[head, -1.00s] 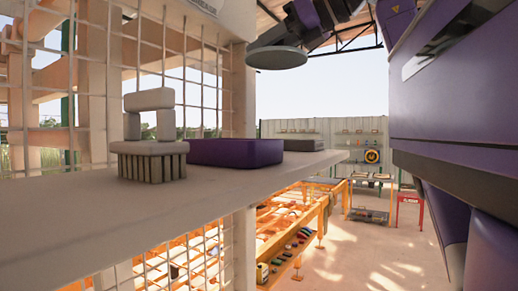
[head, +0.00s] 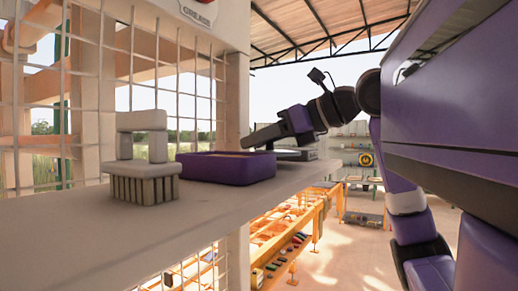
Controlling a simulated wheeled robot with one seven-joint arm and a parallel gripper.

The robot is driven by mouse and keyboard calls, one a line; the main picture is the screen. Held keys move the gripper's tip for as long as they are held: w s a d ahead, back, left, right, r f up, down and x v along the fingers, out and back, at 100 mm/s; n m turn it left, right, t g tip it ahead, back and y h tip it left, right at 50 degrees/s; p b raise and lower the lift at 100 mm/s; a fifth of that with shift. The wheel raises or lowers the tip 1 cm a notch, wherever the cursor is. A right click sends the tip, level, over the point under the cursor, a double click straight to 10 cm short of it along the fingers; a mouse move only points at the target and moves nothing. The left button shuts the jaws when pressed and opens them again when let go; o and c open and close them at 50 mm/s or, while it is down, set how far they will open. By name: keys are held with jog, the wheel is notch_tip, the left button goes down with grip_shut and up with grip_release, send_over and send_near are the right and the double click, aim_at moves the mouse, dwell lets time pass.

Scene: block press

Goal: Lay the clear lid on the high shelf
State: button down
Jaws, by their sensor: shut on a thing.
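The high shelf (head: 85,225) is a long pale board running from the front left toward the back right in the head view. My gripper (head: 250,141) reaches in from the right, low over the shelf's far end, just behind the purple tray. It is shut on the clear lid (head: 288,154), which looks like a thin grey disc seen nearly edge-on beneath the gripper. The gripper and the tray partly hide the lid. I cannot tell whether the lid touches the shelf or the flat grey box there.
A purple open tray (head: 225,170) stands mid-shelf. A grey brush (head: 145,185) with an arched handle stands left of it. A flat grey object (head: 312,149) lies at the far end. A wire mesh wall (head: 90,110) rises behind the shelf.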

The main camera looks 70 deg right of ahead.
jog(key=shift+f, duration=1.05)
jog(key=c, duration=1)
grip_release()
jog(key=b+v, duration=0.2)
jog(key=v, duration=1)
jog(key=shift+b, duration=0.3)
